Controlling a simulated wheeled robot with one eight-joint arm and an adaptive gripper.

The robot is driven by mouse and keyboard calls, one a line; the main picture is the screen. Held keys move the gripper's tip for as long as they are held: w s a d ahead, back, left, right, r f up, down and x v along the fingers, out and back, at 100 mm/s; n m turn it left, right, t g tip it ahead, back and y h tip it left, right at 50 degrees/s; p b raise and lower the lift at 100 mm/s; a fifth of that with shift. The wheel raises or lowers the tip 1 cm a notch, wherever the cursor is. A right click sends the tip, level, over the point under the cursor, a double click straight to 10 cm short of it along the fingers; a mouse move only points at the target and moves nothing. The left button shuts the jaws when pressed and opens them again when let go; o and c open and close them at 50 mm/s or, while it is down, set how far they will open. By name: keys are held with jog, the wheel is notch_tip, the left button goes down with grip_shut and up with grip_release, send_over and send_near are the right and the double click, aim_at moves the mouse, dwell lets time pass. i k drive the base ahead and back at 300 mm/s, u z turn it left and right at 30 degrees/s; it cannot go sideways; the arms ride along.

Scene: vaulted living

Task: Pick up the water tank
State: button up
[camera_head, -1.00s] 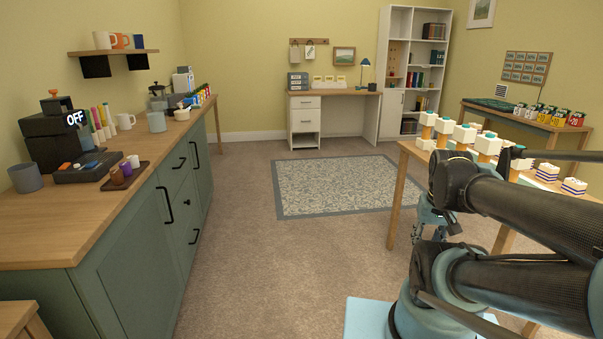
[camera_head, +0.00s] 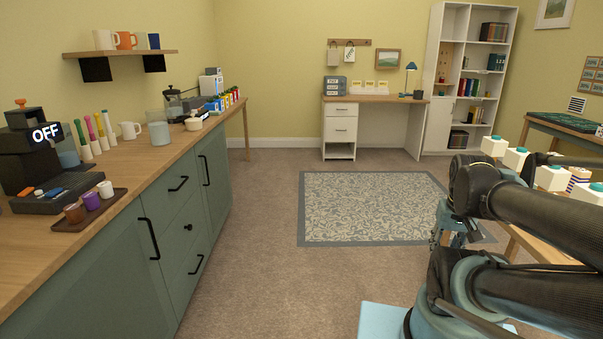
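A clear container with a pale blue-grey lower part (camera_head: 158,131) stands upright on the wooden counter, right of a white mug; it may be the water tank. A bluish translucent part (camera_head: 68,150) also shows behind the black coffee machine (camera_head: 35,155), and I cannot tell which of the two is the tank. My gripper (camera_head: 447,236) hangs low at the right, below my dark arm and over the floor, far from the counter. It is small and partly hidden, so its fingers cannot be read.
The counter (camera_head: 150,162) runs along the left over green cabinets with protruding black handles. A tray (camera_head: 90,212) of small cups, colored bottles and a white mug (camera_head: 130,130) stand near the machine. Carpet and a rug (camera_head: 375,207) leave open floor ahead. A table stands at the right.

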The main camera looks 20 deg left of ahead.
aim_at(67, 152)
jog(key=u, duration=0.25)
jog(key=i, duration=1.1)
jog(key=u, duration=0.8)
jog(key=i, duration=0.95)
jog(key=u, duration=1.1)
jog(key=i, duration=0.65)
jog(key=u, duration=0.3)
